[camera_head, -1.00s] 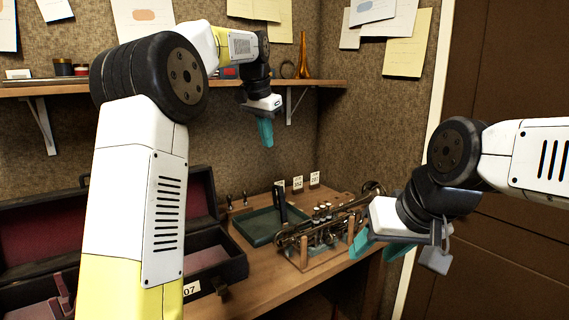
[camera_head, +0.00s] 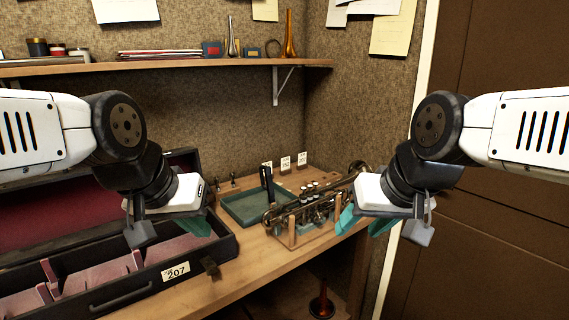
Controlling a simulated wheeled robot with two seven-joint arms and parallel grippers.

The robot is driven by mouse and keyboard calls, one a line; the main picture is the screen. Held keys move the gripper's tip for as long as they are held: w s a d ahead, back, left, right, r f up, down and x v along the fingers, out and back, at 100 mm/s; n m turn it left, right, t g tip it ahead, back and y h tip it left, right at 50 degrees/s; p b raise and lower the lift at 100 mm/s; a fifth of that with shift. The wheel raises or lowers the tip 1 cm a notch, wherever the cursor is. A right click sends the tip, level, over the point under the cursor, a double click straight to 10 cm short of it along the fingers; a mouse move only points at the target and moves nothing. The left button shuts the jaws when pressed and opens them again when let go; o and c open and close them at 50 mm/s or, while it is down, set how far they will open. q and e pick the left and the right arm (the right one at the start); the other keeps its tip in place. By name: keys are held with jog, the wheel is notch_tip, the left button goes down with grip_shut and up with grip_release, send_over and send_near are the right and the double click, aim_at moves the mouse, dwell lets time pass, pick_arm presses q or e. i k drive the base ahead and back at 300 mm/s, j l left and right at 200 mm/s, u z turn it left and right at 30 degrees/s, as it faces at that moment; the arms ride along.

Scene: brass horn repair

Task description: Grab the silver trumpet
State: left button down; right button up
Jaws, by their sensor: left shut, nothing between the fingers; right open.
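The trumpet (camera_head: 311,205), with pale silvery valves and darker tubing, lies level in a wooden stand (camera_head: 292,240) on the bench. My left gripper (camera_head: 201,227) is shut and empty over the right edge of the open case, left of the trumpet.
The open black case (camera_head: 110,305) with a pink-red lining and tag 207 fills the bench's left. A green tray (camera_head: 236,212) holding a dark upright object sits behind the stand. Small number cards (camera_head: 285,163) stand at the back. A wooden shelf (camera_head: 180,66) runs above.

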aim_at(308, 207)
jog(key=i+l, duration=0.15)
jog(key=l, duration=0.25)
jog(key=i+l, duration=0.1)
jog(key=l, duration=0.3)
jog(key=i+l, duration=0.15)
jog(key=l, duration=0.25)
jog(key=i+l, duration=0.15)
jog(key=l, duration=0.2)
jog(key=u, duration=0.05)
